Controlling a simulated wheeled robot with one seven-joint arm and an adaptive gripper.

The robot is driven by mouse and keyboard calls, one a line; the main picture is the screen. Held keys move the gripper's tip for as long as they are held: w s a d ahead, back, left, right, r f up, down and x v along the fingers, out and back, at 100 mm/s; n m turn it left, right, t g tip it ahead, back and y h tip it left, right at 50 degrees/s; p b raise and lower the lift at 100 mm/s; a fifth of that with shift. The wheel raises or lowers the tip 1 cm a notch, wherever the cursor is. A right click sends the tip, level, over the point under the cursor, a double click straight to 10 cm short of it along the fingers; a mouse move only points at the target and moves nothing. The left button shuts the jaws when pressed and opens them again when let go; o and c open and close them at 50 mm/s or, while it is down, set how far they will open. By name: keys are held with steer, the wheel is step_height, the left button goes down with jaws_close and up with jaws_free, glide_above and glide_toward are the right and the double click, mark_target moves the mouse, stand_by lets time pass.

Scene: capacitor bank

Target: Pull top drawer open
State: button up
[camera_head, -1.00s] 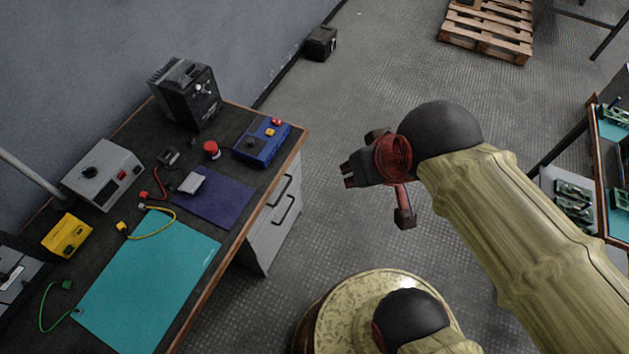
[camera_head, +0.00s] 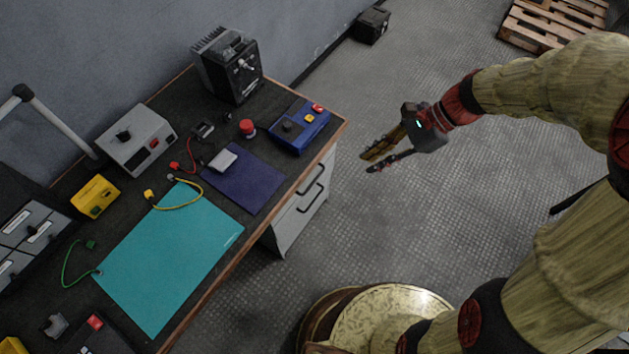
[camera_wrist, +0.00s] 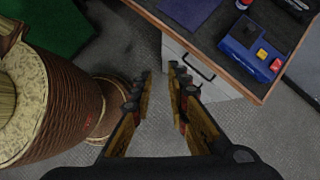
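A light grey drawer cabinet (camera_head: 290,226) stands under the right end of the workbench. Its top drawer has a dark bar handle (camera_head: 312,178), and a second dark handle (camera_head: 313,200) sits below it. The drawers look shut. My gripper (camera_head: 370,162) is to the right of the cabinet in the head view, apart from it and empty. In the wrist view my gripper (camera_wrist: 160,75) has its two fingers apart, pointing toward the cabinet (camera_wrist: 180,52). A handle (camera_wrist: 198,68) shows just right of the fingertips, under the bench edge.
The workbench edge (camera_head: 259,230) overhangs the cabinet. On the bench are a blue box (camera_head: 298,126), a purple mat (camera_head: 242,180), a teal mat (camera_head: 170,259) and a black power unit (camera_head: 229,70). The floor (camera_head: 345,235) right of the cabinet is clear.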

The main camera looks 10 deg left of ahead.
steer(key=w+a+f+m+g+y, duration=0.1)
steer(key=w+a+f+m+y, duration=0.15)
steer(key=w+f+m, duration=0.35)
steer(key=w+a+f+m+y, duration=0.15)
steer(key=a+f+m, duration=0.25)
steer(key=f, duration=0.5)
steer(key=m+t+y+b, duration=0.1)
steer(key=m+t+y, duration=0.3)
steer(key=m, duration=0.9)
glide_toward(314, 180)
steer(key=a+f, duration=0.2)
steer(key=a, duration=0.1)
steer(key=shift+g+y, duration=0.3)
steer(key=shift+y, duration=0.1)
steer(key=shift+w+a+f+b, duration=0.1)
steer(key=shift+a+f+b, duration=0.2)
steer(key=shift+a, duration=0.8)
steer(key=shift+w+a+f+b, duration=0.1)
steer(key=shift+a+b, duration=0.35)
steer(key=shift+a, duration=0.65)
steer(key=shift+a+f+b, duration=0.15)
steer(key=shift+a+b, duration=0.2)
steer(key=shift+a, duration=0.75)
jaws_close()
